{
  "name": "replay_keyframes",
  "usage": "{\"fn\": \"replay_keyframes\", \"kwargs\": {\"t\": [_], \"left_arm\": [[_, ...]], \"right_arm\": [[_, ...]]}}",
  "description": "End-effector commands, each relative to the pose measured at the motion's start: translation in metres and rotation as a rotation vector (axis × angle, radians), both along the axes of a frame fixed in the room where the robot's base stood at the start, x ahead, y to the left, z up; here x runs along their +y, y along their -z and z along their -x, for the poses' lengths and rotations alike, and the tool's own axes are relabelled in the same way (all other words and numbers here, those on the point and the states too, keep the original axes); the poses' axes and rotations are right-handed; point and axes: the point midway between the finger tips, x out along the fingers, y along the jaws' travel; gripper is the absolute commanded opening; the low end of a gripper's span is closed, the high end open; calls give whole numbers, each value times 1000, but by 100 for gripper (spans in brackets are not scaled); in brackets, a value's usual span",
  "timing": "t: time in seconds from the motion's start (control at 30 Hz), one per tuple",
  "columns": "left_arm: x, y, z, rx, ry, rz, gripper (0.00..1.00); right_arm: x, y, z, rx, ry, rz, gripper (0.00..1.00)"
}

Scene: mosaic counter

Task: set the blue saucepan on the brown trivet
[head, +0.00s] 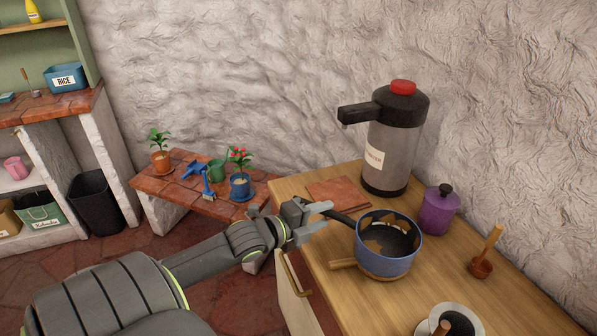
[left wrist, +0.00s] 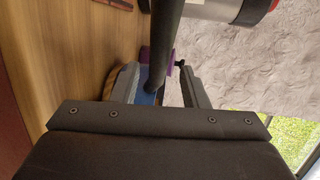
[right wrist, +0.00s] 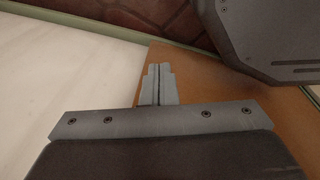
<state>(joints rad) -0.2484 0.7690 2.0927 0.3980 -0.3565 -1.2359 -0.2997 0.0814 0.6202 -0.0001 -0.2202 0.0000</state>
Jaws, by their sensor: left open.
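The blue saucepan (head: 402,263) stands on a round wooden board with a short handle (head: 342,264) on the counter. Its black handle (head: 341,217) points left, towards my left gripper. A flat reddish-brown square, which looks like the brown trivet (head: 340,193), lies bare behind the saucepan. My left gripper (head: 326,216) is open at the handle's end. In the left wrist view the handle (left wrist: 167,40) runs between the open fingers (left wrist: 158,88); contact cannot be told. My right gripper (right wrist: 157,67) is shut and empty in the right wrist view, outside the head view.
A low bench (head: 180,187) with plants is at the left.

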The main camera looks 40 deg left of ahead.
Motion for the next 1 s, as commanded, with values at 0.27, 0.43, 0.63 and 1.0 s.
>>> {"fn": "replay_keyframes", "kwargs": {"t": [0.27,0.43,0.63,1.0], "left_arm": [[7,-14,46,4,2,-1,40],[11,-16,61,1,0,1,40],[11,-15,69,1,3,2,40],[34,18,68,54,-83,61,40]], "right_arm": [[2,-26,0,0,1,-2,0],[2,-38,0,0,1,-3,0],[2,-42,0,0,1,-3,0],[2,-42,0,0,1,-3,0]]}}
